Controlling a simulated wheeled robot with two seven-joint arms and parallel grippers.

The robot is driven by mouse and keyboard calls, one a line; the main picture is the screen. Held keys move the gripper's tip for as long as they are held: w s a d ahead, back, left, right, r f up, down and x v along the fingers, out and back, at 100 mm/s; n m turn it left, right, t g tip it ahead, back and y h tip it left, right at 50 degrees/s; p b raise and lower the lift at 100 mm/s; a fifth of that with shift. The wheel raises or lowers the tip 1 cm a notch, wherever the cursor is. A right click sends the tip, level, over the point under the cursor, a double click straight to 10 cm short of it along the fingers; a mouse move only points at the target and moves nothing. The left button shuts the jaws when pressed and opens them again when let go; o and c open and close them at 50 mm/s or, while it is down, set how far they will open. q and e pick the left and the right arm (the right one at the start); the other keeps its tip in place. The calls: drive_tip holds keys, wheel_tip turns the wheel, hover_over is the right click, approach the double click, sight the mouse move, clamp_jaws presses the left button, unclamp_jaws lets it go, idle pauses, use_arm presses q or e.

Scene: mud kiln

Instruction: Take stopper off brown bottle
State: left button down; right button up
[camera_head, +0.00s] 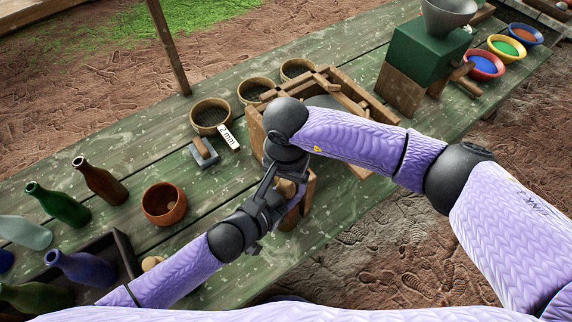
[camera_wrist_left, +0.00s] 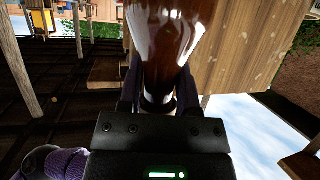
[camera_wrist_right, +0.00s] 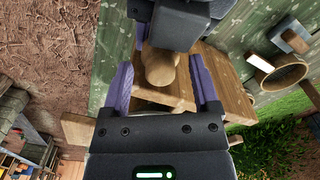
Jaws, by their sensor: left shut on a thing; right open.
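A glossy brown bottle (camera_wrist_left: 170,35) fills the top of the left wrist view, with its narrow neck between my left fingers (camera_wrist_left: 160,97). My left gripper (camera_head: 272,207) is shut on it, over the table's near side. My right gripper (camera_head: 290,178) is beside the left one; in the right wrist view its fingers (camera_wrist_right: 160,72) are spread. A tan rounded knob, which looks like the stopper (camera_wrist_right: 159,66), lies between them just below my dark left gripper. I cannot tell whether the fingers touch it. In the head view my arms hide the held bottle.
Another brown bottle (camera_head: 101,182) and a green bottle (camera_head: 58,205) stand at left, near a terracotta bowl (camera_head: 164,215). A wooden frame (camera_head: 350,97) stands just behind my grippers. Sieves (camera_head: 210,117) and a green-topped grinder (camera_head: 425,52) are farther back. Bare table shows between bowl and grippers.

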drive_tip(key=shift+c, duration=0.3)
clamp_jaws()
use_arm(q)
drive_tip(key=shift+f, duration=0.1)
use_arm(e)
drive_tip(key=shift+r, duration=0.15)
idle(0.6)
drive_tip(key=shift+r, duration=0.95)
wheel_tip(320, 180, up, 4)
drive_tip(key=shift+r, duration=0.1)
use_arm(q)
drive_tip(key=shift+c, duration=1.1)
unclamp_jaws()
